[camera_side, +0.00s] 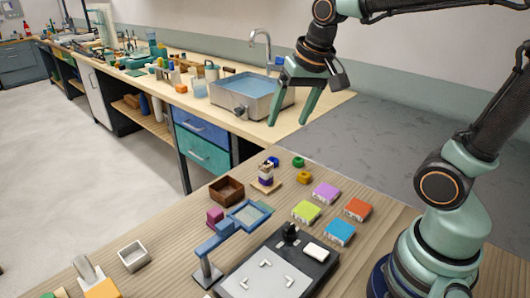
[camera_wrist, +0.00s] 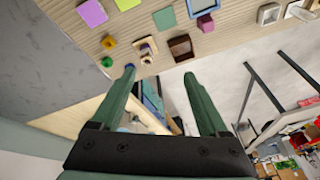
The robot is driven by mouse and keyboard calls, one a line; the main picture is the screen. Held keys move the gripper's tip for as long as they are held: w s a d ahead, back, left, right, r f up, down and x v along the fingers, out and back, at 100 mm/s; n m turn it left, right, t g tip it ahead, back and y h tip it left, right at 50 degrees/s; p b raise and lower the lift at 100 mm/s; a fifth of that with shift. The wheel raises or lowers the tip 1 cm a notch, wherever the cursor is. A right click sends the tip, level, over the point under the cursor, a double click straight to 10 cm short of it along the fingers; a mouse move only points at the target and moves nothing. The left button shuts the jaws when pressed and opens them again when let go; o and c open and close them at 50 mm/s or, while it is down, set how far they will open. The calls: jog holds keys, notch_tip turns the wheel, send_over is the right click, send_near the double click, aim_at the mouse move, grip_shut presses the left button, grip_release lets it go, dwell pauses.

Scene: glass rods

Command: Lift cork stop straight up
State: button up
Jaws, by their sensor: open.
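A small stack on a square wooden base (camera_side: 266,185) stands on the wooden table, with pale and dark purple rings. A tan piece at its top (camera_side: 266,168) may be the cork stop; it is too small to be sure. The stack also shows in the wrist view (camera_wrist: 146,50), just beyond my fingertips. My gripper (camera_side: 289,121) is open and empty, with its green fingers pointing down. It is high above and behind the stack in the side view, apart from it. In the wrist view, my gripper (camera_wrist: 160,71) has its left fingertip near the stack in the picture.
Blue (camera_side: 273,161), green (camera_side: 298,162) and yellow (camera_side: 304,177) rings lie near the stack. A brown open box (camera_side: 227,191) and a magenta block (camera_side: 215,217) stand to its left. Coloured flat blocks, including a purple one (camera_side: 326,193), lie to its right. A sink (camera_side: 247,95) stands behind.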

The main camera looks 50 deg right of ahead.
jog(key=w+d+f+m+g, duration=0.2)
jog(key=w+d+f+m, duration=0.1)
jog(key=w+m, duration=0.4)
jog(key=m+g, duration=0.2)
jog(key=m, duration=0.4)
send_over(266, 160)
notch_tip(266, 160, down, 5)
jog(key=f, duration=0.6)
jog(key=shift+a+f, duration=0.25)
jog(key=shift+f, duration=0.1)
jog(key=shift+d+f, duration=0.15)
jog(key=shift+f, duration=2.5)
grip_shut()
